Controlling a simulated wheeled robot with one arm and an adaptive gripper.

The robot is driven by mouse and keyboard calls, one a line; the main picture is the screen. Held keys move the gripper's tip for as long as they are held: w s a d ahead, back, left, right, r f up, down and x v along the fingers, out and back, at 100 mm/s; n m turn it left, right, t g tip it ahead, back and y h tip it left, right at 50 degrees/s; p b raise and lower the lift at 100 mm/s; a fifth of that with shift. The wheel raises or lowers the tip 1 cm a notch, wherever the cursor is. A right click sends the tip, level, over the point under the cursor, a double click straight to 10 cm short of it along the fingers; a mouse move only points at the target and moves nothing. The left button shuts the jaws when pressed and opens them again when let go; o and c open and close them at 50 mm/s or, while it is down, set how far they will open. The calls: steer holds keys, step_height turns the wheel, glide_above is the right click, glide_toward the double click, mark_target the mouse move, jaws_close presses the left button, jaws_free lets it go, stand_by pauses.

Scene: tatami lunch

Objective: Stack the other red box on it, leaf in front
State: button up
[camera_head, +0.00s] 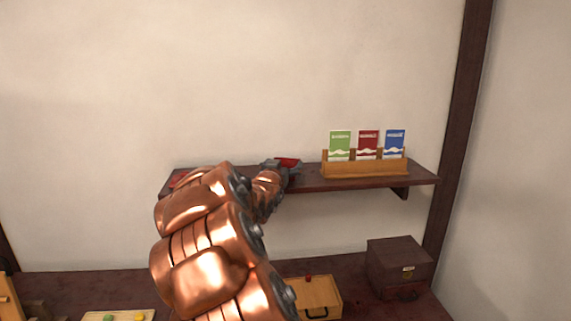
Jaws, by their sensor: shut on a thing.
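My gripper (281,167) is at the wall shelf (310,184), left of the card holder. It is shut on a red box (289,162), of which only a small part shows. Whether that box touches the shelf cannot be told. Another red thing (178,178), perhaps the other red box, lies at the shelf's left end, partly hidden behind my copper arm. No leaf mark can be made out on either.
A wooden holder (365,171) with green, red and blue packets stands on the shelf's right part. Below are a wooden box (320,293) with a dark handle, a dark brown box (398,262), and a tray (93,317) with small green and yellow things.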

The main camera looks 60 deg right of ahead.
steer(key=shift+x, duration=1.2)
steer(key=shift+f+p, duration=0.25)
steer(key=shift+p, duration=0.25)
steer(key=shift+f, duration=0.2)
steer(key=o, duration=0.8)
steer(key=shift+r, duration=0.25)
steer(key=shift+b+v, duration=1.4)
steer(key=shift+v, duration=4.65)
steer(key=shift+w, duration=0.1)
